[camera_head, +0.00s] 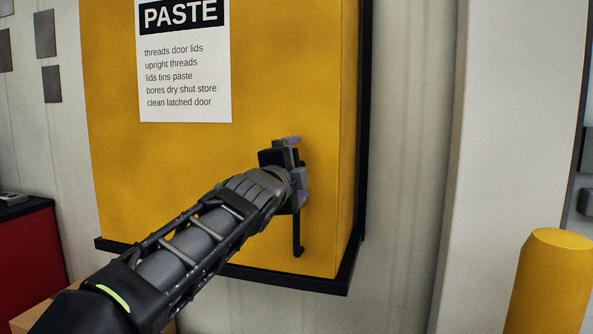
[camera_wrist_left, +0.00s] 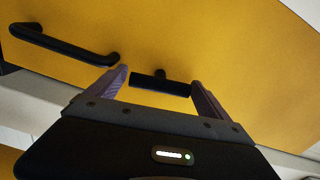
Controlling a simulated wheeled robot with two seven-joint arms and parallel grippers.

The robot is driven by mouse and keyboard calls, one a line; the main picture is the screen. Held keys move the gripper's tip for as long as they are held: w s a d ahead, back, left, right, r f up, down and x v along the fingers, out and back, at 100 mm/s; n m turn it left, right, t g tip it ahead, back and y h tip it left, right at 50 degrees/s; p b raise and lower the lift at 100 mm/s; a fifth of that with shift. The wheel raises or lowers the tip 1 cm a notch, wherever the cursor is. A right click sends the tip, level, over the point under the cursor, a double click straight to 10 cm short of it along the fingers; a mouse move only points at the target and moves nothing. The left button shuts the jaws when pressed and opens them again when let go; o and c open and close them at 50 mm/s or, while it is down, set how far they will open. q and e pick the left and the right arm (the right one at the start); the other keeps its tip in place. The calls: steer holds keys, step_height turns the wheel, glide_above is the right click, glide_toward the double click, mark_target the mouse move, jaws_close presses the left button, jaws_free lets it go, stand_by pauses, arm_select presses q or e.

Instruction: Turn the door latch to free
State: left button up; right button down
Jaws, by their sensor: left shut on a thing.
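The yellow cabinet door (camera_head: 265,80) fills the middle of the head view and carries a white PASTE notice (camera_head: 182,75). My left gripper (camera_head: 299,169) is at the door's lower right part. In the left wrist view, the small black door latch (camera_wrist_left: 160,84), a short bar on a stem, lies lengthwise between the two purple fingers of the left gripper (camera_wrist_left: 155,88). The gripper is shut on the latch's ends. In the head view the gripper mostly hides the latch. My right gripper is in neither view.
A black bar handle (camera_head: 298,238) runs down the door just below the gripper; it also shows in the left wrist view (camera_wrist_left: 68,45). A black ledge (camera_head: 290,283) borders the cabinet's bottom. A yellow post (camera_head: 550,285) stands right, a red cabinet (camera_head: 25,255) left.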

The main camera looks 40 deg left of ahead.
arm_select(q)
steer(key=o, duration=1.1)
steer(key=v, duration=0.7)
steer(key=shift+s+d, duration=0.15)
steer(key=shift+s, duration=0.25)
